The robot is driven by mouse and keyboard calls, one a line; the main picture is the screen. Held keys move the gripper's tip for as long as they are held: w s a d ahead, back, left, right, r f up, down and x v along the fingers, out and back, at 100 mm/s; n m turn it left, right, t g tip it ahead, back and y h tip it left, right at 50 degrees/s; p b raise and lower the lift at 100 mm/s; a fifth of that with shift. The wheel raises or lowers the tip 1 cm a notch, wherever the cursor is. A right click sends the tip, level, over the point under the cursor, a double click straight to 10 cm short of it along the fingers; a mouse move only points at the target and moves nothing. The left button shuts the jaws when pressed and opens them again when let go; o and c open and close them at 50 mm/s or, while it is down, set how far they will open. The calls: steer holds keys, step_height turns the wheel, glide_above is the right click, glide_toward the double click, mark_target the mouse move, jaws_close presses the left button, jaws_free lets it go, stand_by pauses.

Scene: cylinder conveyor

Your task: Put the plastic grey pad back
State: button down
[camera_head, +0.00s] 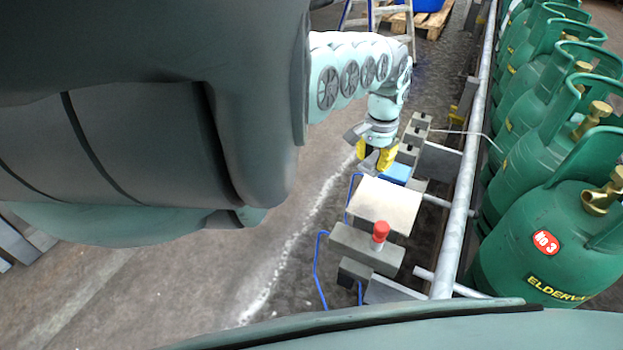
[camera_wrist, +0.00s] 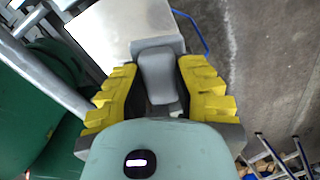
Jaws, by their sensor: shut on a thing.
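The grey pad (camera_wrist: 157,75) is a smooth rounded grey piece between the yellow fingers of my gripper (camera_wrist: 160,88) in the wrist view. My gripper is shut on it. In the head view my gripper (camera_head: 377,158) points down beside a beige-topped box (camera_head: 384,204) and a blue piece (camera_head: 397,173). The pad cannot be made out clearly in the head view. In the wrist view the pale box top (camera_wrist: 120,35) lies beyond the pad. I cannot tell whether the pad touches anything below it.
A grey box with a red button (camera_head: 381,231) stands nearer me, beside blue bent tubing (camera_head: 318,265). A metal rail (camera_head: 470,150) runs along the right, with several green gas cylinders (camera_head: 553,250) behind it. A ladder (camera_head: 390,10) stands at the back. The floor left of the boxes is clear.

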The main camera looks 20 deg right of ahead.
steer(key=shift+w+a, duration=0.2)
steer(key=shift+w, duration=0.05)
